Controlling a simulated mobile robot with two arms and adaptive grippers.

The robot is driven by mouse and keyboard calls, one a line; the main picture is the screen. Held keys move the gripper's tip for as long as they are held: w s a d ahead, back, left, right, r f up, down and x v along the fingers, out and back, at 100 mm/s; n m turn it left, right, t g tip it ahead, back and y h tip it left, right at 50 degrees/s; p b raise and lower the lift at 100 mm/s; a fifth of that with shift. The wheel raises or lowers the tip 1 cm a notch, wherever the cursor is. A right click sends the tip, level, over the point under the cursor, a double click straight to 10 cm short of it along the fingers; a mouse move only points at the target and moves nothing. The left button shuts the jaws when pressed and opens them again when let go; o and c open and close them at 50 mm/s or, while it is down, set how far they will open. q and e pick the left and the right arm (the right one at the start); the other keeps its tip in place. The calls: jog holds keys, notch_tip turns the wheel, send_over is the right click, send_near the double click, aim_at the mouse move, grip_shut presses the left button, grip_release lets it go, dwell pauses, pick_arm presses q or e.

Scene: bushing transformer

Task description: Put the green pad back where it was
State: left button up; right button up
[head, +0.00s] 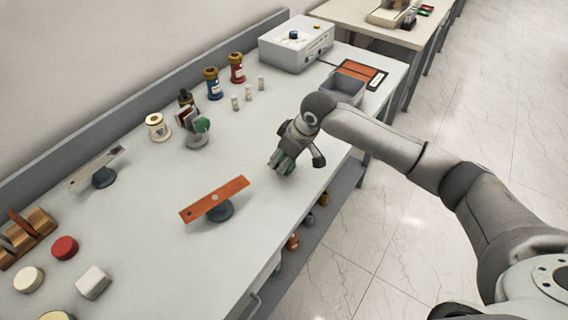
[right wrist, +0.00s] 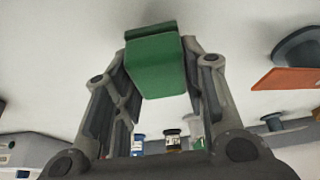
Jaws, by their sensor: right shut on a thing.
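The green pad (right wrist: 157,66) is a green block held between the two fingers of my right gripper, filling the gap between the fingertips in the right wrist view. My left gripper is out of both views.
An orange bar on a round stand (head: 216,200) is left of the gripper. A grey cup (head: 197,138) with paddles, bobbins (head: 213,84), a grey bin (head: 345,89) and a white box (head: 296,45) stand farther back. Round and square blocks (head: 93,282) lie front left. Bench around the gripper is clear.

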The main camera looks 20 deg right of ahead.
notch_tip(320, 180, down, 2)
jog(key=shift+f+p, duration=0.15)
jog(key=shift+p, duration=0.35)
jog(key=shift+f, duration=0.25)
jog(key=shift+f, duration=0.15)
jog(key=o, duration=0.9)
jog(key=b+v, duration=0.1)
jog(key=v, duration=1.1)
jog(key=shift+r+b, duration=0.2)
jog(key=shift+b, duration=0.2)
jog(key=shift+f, duration=0.1)
